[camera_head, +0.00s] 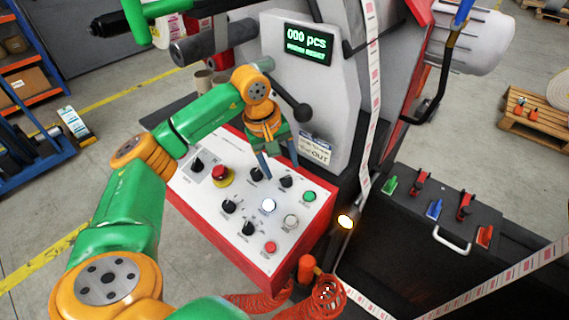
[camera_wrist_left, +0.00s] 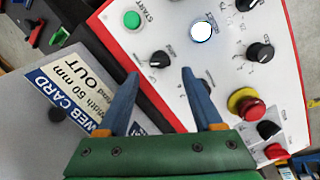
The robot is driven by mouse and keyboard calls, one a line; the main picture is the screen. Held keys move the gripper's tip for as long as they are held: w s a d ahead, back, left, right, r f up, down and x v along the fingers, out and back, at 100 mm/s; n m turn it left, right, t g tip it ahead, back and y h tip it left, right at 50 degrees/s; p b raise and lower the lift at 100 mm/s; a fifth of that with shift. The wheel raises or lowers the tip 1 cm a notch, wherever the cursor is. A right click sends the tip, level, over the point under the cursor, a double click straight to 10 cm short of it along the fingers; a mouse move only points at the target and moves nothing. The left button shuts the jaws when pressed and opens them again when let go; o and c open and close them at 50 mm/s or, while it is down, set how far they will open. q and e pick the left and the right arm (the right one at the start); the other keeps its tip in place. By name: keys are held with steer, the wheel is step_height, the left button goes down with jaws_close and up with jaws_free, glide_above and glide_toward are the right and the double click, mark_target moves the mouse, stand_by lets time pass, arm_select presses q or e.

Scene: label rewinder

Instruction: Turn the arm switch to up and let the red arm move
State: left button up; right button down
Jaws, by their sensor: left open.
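A white control panel (camera_head: 245,250) with red sides carries several black knobs. Their labels are too small to read in the head view, so I cannot tell for sure which is the arm switch. My left gripper (camera_head: 282,174) is open and points down at the panel's far edge. One black knob (camera_head: 286,181) lies just beyond its fingertips; it also shows in the left wrist view (camera_wrist_left: 160,60), between and ahead of the fingers. Another black knob (camera_head: 257,174) is beside the left fingertip. The gripper (camera_wrist_left: 162,72) holds nothing. I cannot pick out the red arm with certainty. My right gripper is out of view.
The panel also has a red emergency button (camera_head: 222,177), a lit white button (camera_head: 268,206) and a green start button (camera_head: 309,196). A black ball-ended lever (camera_head: 301,112) and the grey housing (camera_head: 337,85) with its counter display stand close behind my left gripper.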

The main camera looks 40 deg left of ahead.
mark_target(285, 177)
arm_select(q)
steer(key=shift+s+d+f, duration=0.2)
steer(key=shift+d+f, duration=0.1)
steer(key=shift+f, duration=0.25)
steer(key=shift+s+d+f, duration=0.2)
steer(key=shift+d+f, duration=0.1)
steer(key=shift+f, duration=0.2)
steer(key=shift+w+a+f, duration=0.25)
steer(key=shift+w+f, duration=0.3)
steer(key=shift+f, duration=0.25)
steer(key=shift+w+a, duration=0.1)
steer(key=shift+w, duration=0.05)
steer(key=shift+s+d+r, duration=0.1)
steer(key=shift+s+d, duration=0.1)
steer(key=shift+s, duration=0.05)
steer(key=c, duration=0.8)
jaws_close()
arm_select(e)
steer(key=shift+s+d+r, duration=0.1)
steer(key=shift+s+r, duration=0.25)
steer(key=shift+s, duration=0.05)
